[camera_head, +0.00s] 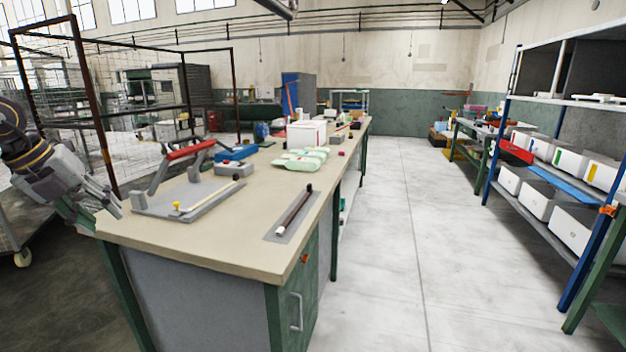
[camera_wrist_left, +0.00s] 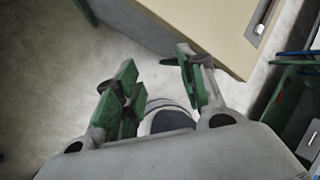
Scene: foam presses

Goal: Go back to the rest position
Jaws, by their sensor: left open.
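My left gripper (camera_head: 108,207) is at the left edge of the picture in the head view, beside the near left corner of the workbench (camera_head: 265,253). In the left wrist view, its two green-padded fingers (camera_wrist_left: 160,90) stand apart with nothing between them. They are over the floor, beside the bench edge (camera_wrist_left: 215,30). A foam press (camera_head: 190,190) with a red handle stands on the bench, to the right of the gripper and apart from it. My right gripper does not show in either view.
A dark rod (camera_head: 296,208) lies on a grey plate on the bench. Pale green foam packs (camera_head: 302,158) and a white box (camera_head: 307,133) stand farther back. A shelf rack (camera_head: 545,212) with white bins is at the right. The floor aisle (camera_head: 400,240) between is clear.

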